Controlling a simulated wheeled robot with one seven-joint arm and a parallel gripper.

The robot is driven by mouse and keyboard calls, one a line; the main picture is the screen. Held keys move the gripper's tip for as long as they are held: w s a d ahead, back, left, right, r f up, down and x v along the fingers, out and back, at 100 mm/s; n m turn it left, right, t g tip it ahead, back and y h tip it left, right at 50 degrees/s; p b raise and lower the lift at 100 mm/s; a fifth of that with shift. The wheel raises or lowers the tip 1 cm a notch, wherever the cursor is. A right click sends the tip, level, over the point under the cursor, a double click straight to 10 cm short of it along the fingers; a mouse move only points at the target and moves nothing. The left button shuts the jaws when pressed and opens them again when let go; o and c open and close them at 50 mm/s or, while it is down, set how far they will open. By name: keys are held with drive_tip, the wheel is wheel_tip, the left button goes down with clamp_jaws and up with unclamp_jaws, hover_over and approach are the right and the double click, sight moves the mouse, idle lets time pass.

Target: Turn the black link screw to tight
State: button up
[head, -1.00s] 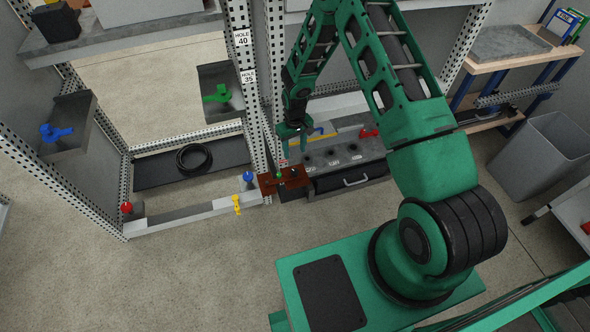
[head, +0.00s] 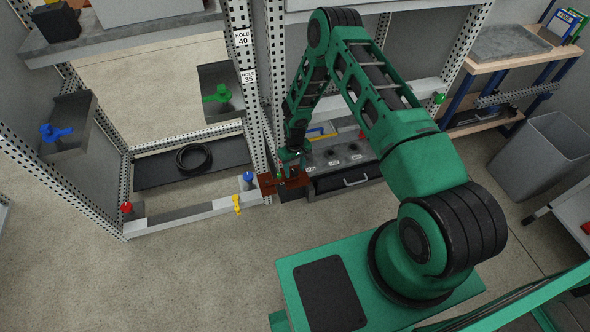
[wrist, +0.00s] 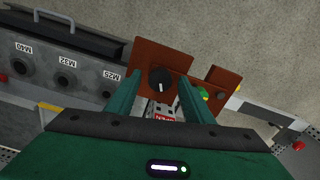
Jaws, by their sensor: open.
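The black link screw (wrist: 160,80) is a round black knob with a white mark pointing down in the wrist view. It sits on a reddish-brown plate (wrist: 150,54), which also shows in the head view (head: 267,182). My gripper (wrist: 160,88) is open, with one green finger to the left of the knob and one to the right. How far the fingertips are from the knob in depth is unclear. In the head view my gripper (head: 292,160) is over the brown plate and hides the knob.
A red-and-white label (wrist: 164,118) shows between the fingers. A grey panel with holes marked M40, M32 and M25 (wrist: 62,72) lies to the left. A blue knob (head: 249,177) stands left of the plate.

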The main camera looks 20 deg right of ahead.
drive_tip(key=c, duration=1)
drive_tip(key=shift+d, duration=0.2)
drive_tip(key=shift+c, duration=0.3)
drive_tip(key=shift+a, duration=0.15)
drive_tip(key=shift+m, duration=0.4)
drive_tip(key=m, duration=0.4)
drive_tip(key=shift+m, duration=0.3)
drive_tip(key=m, duration=0.5)
drive_tip(key=shift+m, duration=0.3)
